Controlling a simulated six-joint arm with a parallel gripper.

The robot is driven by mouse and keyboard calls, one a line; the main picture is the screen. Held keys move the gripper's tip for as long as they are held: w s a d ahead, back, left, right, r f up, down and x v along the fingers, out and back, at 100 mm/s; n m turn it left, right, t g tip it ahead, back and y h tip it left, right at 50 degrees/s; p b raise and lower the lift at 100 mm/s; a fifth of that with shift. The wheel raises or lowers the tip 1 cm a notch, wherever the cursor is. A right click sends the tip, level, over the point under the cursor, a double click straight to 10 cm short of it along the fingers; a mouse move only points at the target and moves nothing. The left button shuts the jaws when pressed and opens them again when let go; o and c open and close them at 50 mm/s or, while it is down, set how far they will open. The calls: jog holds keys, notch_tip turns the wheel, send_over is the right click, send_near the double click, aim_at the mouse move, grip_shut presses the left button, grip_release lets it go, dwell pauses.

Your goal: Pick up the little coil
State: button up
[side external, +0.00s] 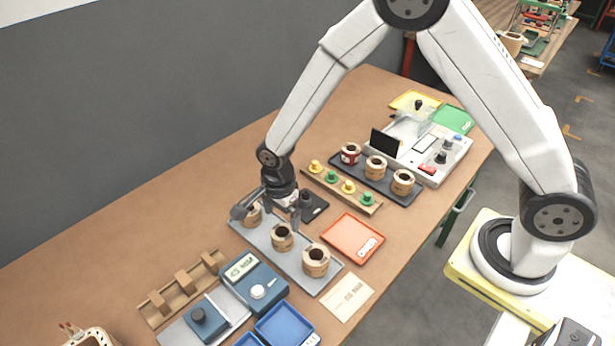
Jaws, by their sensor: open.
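Three tan coils with dark centre holes stand in a row on a grey tray (264,250). The far coil (253,217) looks smallest and is partly hidden by my gripper. The far coil shows between the spread fingers, nearer the left one. I cannot tell whether a finger touches it.
A small black stand (317,212) sits close right of my gripper. A dark tray (345,171) holds more coils, beside a rack of yellow and green pegs (340,190). Blue meters (262,288) stand in front.

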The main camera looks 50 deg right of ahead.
aim_at(282, 236)
jog(key=shift+f, duration=0.1)
jog(key=shift+f, duration=1.2)
jog(key=shift+a+f, duration=0.15)
jog(key=shift+f, duration=1.15)
jog(key=shift+a+f, duration=0.1)
jog(key=shift+f, duration=1.2)
jog(key=c, duration=1.2)
jog(key=shift+o, duration=0.2)
jog(key=shift+r, duration=0.25)
